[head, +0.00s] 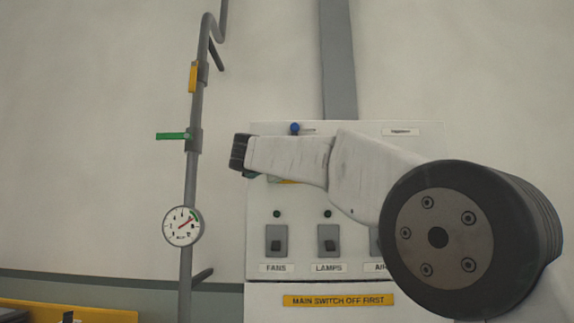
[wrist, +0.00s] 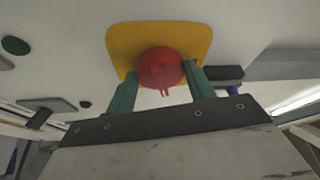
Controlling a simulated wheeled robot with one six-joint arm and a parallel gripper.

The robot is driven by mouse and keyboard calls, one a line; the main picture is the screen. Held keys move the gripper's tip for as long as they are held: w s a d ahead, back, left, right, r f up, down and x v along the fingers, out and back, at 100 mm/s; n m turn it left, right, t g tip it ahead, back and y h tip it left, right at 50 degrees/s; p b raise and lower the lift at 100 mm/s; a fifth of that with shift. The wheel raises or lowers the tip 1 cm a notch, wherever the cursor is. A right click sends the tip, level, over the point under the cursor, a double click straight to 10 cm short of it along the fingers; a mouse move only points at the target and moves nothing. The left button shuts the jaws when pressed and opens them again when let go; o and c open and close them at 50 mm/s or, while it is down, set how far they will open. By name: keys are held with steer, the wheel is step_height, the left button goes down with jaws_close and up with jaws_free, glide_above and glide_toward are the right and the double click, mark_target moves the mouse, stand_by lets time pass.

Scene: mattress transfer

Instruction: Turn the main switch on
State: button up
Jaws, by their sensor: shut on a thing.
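The main switch is a round red knob (wrist: 158,64) on a yellow plate (wrist: 128,38) in the wrist view. My gripper (wrist: 162,83) has its two green fingers on either side of the knob and is shut on it. A ridge on the knob runs toward the bottom of the wrist view. In the head view my arm hides the knob, and only a sliver of the yellow plate (head: 287,181) shows beneath it. The white switch panel (head: 256,205) carries the label "MAIN SWITCH OFF FIRST" (head: 338,300).
Below my arm are the FANS switch (head: 276,240), the LAMPS switch (head: 328,239) and a partly hidden third switch (head: 374,242). A blue knob (head: 295,128) sits near the panel top. A grey pipe (head: 189,190) with a gauge (head: 182,226) and a green lever (head: 172,136) runs left.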

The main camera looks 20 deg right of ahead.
steer(key=shift+m+g, duration=0.3)
steer(key=shift+m, duration=0.3)
steer(key=o, duration=0.9)
steer(key=shift+o, duration=0.2)
steer(key=shift+a, duration=0.1)
steer(key=v, duration=0.7)
steer(key=shift+s+a, duration=0.15)
steer(key=shift+s, duration=0.15)
steer(key=shift+r, duration=0.1)
